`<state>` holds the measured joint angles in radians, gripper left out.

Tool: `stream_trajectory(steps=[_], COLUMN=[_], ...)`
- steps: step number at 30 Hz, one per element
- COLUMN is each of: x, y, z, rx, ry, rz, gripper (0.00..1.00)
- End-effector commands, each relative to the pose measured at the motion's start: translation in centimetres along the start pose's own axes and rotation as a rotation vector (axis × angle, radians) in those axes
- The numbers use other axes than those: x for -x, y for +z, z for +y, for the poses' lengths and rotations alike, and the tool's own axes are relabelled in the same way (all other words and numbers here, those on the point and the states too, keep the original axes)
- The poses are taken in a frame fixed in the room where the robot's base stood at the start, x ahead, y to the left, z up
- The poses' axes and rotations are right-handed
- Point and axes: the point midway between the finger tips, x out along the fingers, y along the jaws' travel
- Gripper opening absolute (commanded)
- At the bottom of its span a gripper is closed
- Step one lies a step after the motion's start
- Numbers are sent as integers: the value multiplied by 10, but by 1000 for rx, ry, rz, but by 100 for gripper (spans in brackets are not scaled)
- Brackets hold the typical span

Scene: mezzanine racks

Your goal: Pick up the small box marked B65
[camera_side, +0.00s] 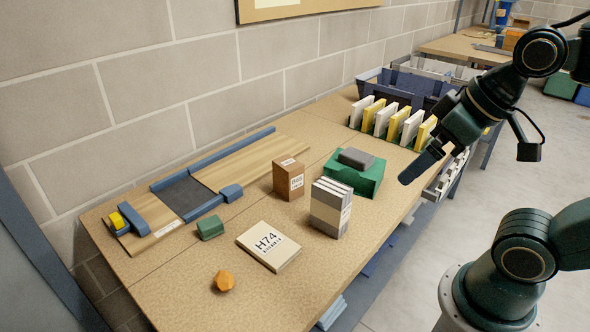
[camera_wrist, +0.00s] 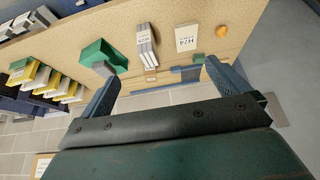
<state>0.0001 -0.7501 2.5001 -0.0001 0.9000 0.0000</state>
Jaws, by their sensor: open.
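A small brown box (camera_side: 288,178) with a white label stands upright on the table. Its label is too small for me to read surely as B65. In the wrist view the brown box (camera_wrist: 150,75) shows small and partly covered, beyond the grey bundle. My gripper (camera_side: 410,176) is raised at the right, over the table's front edge and apart from the box. In the wrist view my gripper (camera_wrist: 162,71) has its two fingers wide apart with nothing held between them.
A bundle of grey-and-white slabs (camera_side: 330,208) stands just right of the brown box. A green block with a grey piece (camera_side: 354,176) is behind it. A flat H74 box (camera_side: 268,246), an orange lump (camera_side: 223,280) and a small green block (camera_side: 210,228) lie nearer. A file rack (camera_side: 390,122) stands farther back.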

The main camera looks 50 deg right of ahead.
Motion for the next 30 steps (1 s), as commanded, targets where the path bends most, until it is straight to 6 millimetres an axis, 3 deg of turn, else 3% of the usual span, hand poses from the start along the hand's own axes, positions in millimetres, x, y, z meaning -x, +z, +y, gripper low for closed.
stream_trajectory(steps=[17, 23, 30], x=[1, 1, -5], y=[-7, -32, -80], z=[1, 3, 8], rx=[21, 101, 260], ry=[1, 4, 0], rz=[-8, -39, -97], gripper=[98, 98, 98])
